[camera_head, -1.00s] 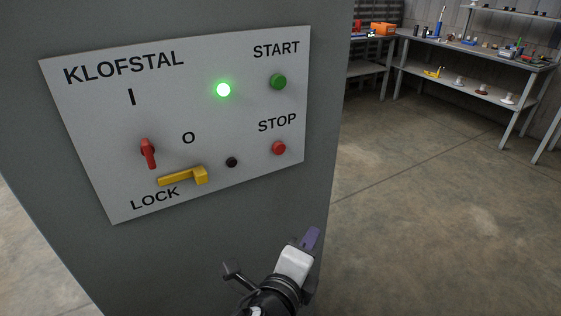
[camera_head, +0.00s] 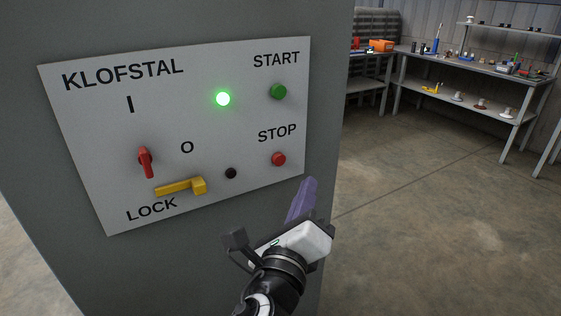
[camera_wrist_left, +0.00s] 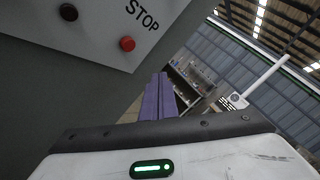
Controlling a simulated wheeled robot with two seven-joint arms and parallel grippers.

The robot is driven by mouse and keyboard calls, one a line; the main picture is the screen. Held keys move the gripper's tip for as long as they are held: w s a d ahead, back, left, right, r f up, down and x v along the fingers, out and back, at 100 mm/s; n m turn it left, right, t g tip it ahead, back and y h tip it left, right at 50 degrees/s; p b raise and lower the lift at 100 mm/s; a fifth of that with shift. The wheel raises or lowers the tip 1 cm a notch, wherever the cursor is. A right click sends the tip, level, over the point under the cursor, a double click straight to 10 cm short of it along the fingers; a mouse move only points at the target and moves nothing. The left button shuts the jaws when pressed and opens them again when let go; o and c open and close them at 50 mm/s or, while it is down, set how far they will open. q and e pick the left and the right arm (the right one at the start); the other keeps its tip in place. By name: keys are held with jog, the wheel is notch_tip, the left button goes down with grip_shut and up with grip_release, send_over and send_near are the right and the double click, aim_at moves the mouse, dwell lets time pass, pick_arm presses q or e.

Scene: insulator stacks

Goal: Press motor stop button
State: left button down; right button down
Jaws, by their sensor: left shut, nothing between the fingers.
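The red STOP button (camera_head: 278,159) is at the lower right of a light grey panel (camera_head: 90,130) on a dark grey cabinet. It also shows in the left wrist view (camera_wrist_left: 127,44), at the panel's corner. My left gripper (camera_head: 309,182) has purple fingers that are shut and empty. In the head view its tip is below and right of the red button and apart from it. In the left wrist view the fingers (camera_wrist_left: 159,80) also end below and right of the button. My right gripper is in neither view.
The panel also holds a green START button (camera_head: 278,92), a lit green lamp (camera_head: 222,99), a red switch (camera_head: 146,161), a yellow lock lever (camera_head: 182,187) and a dark knob (camera_head: 231,173). A workbench (camera_head: 475,66) stands at the back right. The floor between is clear.

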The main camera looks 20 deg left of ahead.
aim_at(279, 159)
pick_arm(q)
jog(key=w+a, duration=0.4)
jog(key=a, duration=0.1)
jog(key=shift+a, duration=0.2)
dwell(0.3)
jog(key=shift+w, duration=0.1)
dwell(1.2)
dwell(0.4)
jog(key=shift+w+a+p, duration=0.25)
jog(key=shift+a+p, duration=0.05)
jog(key=shift+a, duration=0.05)
